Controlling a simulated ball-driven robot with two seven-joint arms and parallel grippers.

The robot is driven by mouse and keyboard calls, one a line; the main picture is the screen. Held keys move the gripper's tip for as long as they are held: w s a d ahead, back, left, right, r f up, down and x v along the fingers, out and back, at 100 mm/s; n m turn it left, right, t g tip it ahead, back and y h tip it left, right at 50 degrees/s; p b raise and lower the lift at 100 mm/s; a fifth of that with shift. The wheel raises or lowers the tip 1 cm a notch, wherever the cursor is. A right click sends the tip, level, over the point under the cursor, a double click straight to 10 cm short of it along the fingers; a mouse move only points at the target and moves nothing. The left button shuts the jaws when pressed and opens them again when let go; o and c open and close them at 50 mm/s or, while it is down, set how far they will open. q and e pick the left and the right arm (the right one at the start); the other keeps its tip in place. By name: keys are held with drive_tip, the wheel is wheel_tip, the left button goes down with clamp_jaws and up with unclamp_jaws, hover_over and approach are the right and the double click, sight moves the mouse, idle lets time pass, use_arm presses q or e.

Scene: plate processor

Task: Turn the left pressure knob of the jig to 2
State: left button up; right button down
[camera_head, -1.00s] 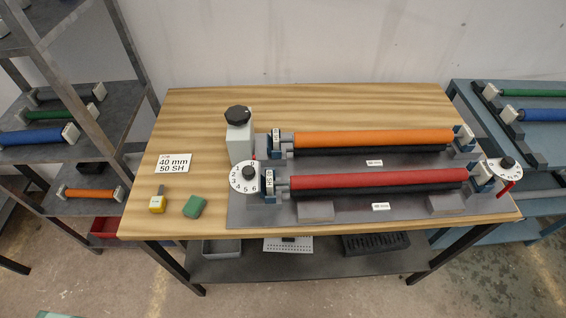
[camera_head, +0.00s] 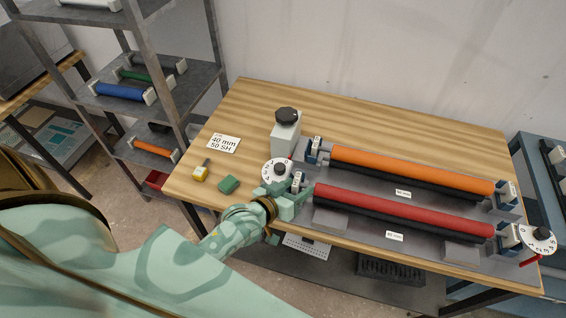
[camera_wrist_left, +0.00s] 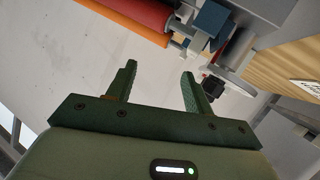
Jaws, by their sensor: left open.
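The left pressure knob is dark and sits on a white numbered dial (camera_head: 277,171) at the left end of the jig (camera_head: 416,252). My left gripper (camera_head: 296,198) is just in front of and to the right of the dial, near the left end of the red roller (camera_head: 400,209). In the left wrist view my left gripper (camera_wrist_left: 158,82) has its green fingers apart with nothing between them. The red roller (camera_wrist_left: 138,18) and a blue block (camera_wrist_left: 212,22) show beyond the fingers. My right gripper is not in view.
An orange roller (camera_head: 412,168) lies behind the red one. Another dial (camera_head: 538,239) is at right.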

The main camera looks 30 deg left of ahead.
use_arm(q)
drive_tip(key=w+a+r+n+t+y+p, duration=0.1)
drive_tip(key=w+a+r+n+t+y, duration=0.2)
drive_tip(key=r+n, duration=0.35)
drive_tip(key=w+a+r+n+t+y, duration=0.2)
drive_tip(key=a+r+n+y, duration=0.3)
drive_tip(key=r+n, duration=0.15)
drive_tip(key=w+a+r+n+t+y+p, duration=0.1)
drive_tip(key=w+a+r+n+t+y, duration=0.2)
drive_tip(key=r+n, duration=0.35)
drive_tip(key=s+a+r+n+g+y, duration=0.25)
drive_tip(key=a+n+g+y, duration=0.75)
drive_tip(key=n, duration=0.7)
drive_tip(key=n+g+h+p, duration=0.2)
drive_tip(key=n+g+h, duration=1)
drive_tip(key=n+h, duration=0.5)
approach(280, 166)
drive_tip(key=shift+m+h, duration=0.5)
drive_tip(key=shift+m, duration=0.05)
drive_tip(key=f+b, duration=0.2)
drive_tip(key=f, duration=0.1)
drive_tip(key=f+b, duration=0.2)
drive_tip(key=f, duration=0.1)
drive_tip(key=a+f+b, duration=0.1)
drive_tip(key=f+b, duration=0.1)
drive_tip(key=f, duration=0.1)
drive_tip(key=shift+s+f+b, duration=0.15)
drive_tip(key=shift+s+b, duration=0.1)
drive_tip(key=shift+b, duration=0.15)
